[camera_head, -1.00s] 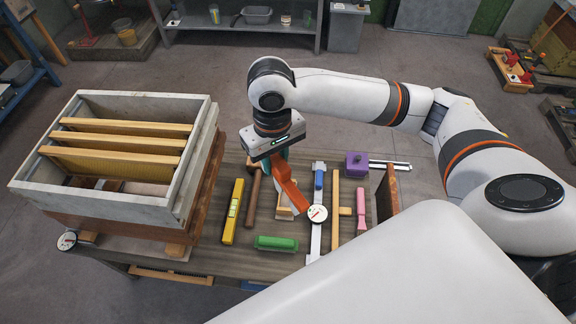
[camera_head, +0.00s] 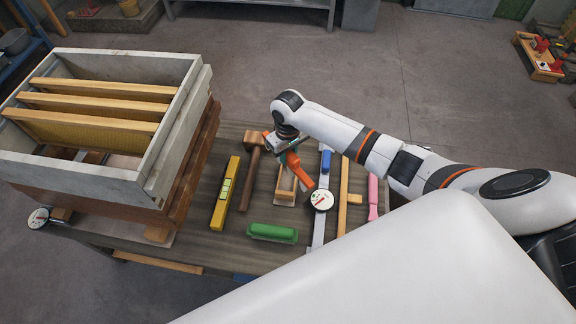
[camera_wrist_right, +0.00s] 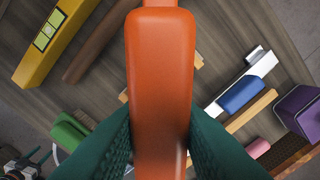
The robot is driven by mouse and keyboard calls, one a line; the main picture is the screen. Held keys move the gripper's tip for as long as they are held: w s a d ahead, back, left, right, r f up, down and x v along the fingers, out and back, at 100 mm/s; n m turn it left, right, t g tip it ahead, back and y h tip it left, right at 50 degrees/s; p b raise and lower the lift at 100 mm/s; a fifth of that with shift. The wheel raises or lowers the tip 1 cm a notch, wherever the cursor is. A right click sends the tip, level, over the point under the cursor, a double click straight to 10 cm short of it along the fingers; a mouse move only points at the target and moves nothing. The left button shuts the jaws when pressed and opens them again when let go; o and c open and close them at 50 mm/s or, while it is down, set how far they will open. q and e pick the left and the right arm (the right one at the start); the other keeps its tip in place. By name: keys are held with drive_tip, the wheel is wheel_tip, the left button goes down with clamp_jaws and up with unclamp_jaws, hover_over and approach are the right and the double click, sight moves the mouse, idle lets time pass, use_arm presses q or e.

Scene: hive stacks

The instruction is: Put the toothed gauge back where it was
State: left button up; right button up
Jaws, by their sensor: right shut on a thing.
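My right gripper (camera_head: 284,146) is shut on an orange piece, which I take to be the toothed gauge (camera_head: 296,170). In the right wrist view the orange body (camera_wrist_right: 160,75) stands between the green finger pads (camera_wrist_right: 160,140). No teeth show in either view. In the head view it slants down to the right over the table, its lower end near a white round dial (camera_head: 321,200). I cannot tell whether it touches the table or the dial. My left gripper is not in view.
The table (camera_head: 200,255) holds a yellow level (camera_head: 225,195), a mallet (camera_head: 250,175), a wooden block (camera_head: 286,192), a green piece (camera_head: 272,233), a metal bar with a blue slider (camera_head: 326,160) and a pink-handled tool (camera_head: 373,197). A hive box (camera_head: 180,140) stands left.

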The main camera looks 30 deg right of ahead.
sight(288, 163)
drive_tip(key=shift+f, duration=0.75)
wheel_tip(288, 163, down, 3)
drive_tip(key=shift+f+b, duration=0.2)
drive_tip(key=shift+b, duration=0.15)
drive_tip(key=shift+f, duration=0.15)
drive_tip(key=shift+f, duration=0.4)
drive_tip(key=o, duration=1)
drive_tip(key=shift+c, duration=0.2)
